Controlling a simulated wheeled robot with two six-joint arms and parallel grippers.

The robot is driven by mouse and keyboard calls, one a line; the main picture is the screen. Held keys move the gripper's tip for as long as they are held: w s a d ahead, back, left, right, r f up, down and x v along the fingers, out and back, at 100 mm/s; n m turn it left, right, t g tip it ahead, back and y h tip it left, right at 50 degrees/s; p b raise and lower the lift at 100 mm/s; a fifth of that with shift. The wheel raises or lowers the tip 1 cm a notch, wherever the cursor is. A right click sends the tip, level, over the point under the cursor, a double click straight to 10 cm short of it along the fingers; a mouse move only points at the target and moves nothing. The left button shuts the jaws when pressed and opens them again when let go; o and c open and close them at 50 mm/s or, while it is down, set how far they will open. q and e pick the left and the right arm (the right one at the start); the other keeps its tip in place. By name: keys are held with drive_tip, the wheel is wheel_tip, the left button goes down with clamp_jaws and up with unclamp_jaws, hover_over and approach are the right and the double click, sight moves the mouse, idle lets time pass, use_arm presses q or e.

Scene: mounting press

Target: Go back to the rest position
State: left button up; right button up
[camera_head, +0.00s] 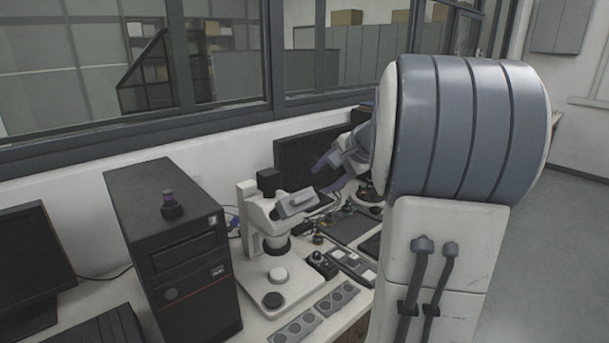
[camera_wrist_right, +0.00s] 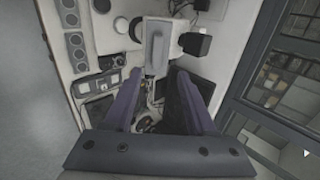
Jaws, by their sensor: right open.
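My right gripper (camera_head: 326,176) shows in the head view with dark purple fingers, held in the air above the bench, behind and to the right of a white bench machine (camera_head: 250,224). In the right wrist view my right gripper (camera_wrist_right: 158,75) has its two fingers spread wide with nothing gripped between them. The machine's angled grey head (camera_wrist_right: 156,50) shows beyond the fingertips there, with no clear contact. My left gripper is not in view. My right arm hides part of the bench in the head view.
Monitors stand at the left (camera_head: 30,265) and behind (camera_head: 308,160). Grey strips with round wells (camera_head: 335,299) lie in front. A windowed wall (camera_head: 230,122) bounds the bench behind.

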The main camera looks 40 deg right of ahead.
drive_tip(key=s+a+f+n+g+y+b, duration=0.1)
drive_tip(key=a+f+n+g, duration=0.2)
drive_tip(key=a, duration=0.6)
drive_tip(key=s+a+f+n+g+y, duration=0.15)
drive_tip(key=a+f+n, duration=0.25)
drive_tip(key=a, duration=0.6)
drive_tip(key=s+a+f+n+g+y+b, duration=0.1)
drive_tip(key=s+a+f+n, duration=0.2)
drive_tip(key=a, duration=0.6)
drive_tip(key=s+a+f+n+g+h, duration=0.1)
drive_tip(key=s+a+f+n, duration=0.2)
drive_tip(key=s+n, duration=0.2)
drive_tip(key=s+a+f+n+g+h+b, duration=0.1)
drive_tip(key=s+a+f+n, duration=0.2)
drive_tip(key=s, duration=0.4)
drive_tip(key=s+a+f+n+g+h, duration=0.1)
drive_tip(key=s+a+f+n, duration=0.2)
drive_tip(key=s+n, duration=0.3)
drive_tip(key=shift+s+a+f+n, duration=0.2)
drive_tip(key=shift+a+f+n, duration=0.15)
drive_tip(key=shift+a, duration=0.25)
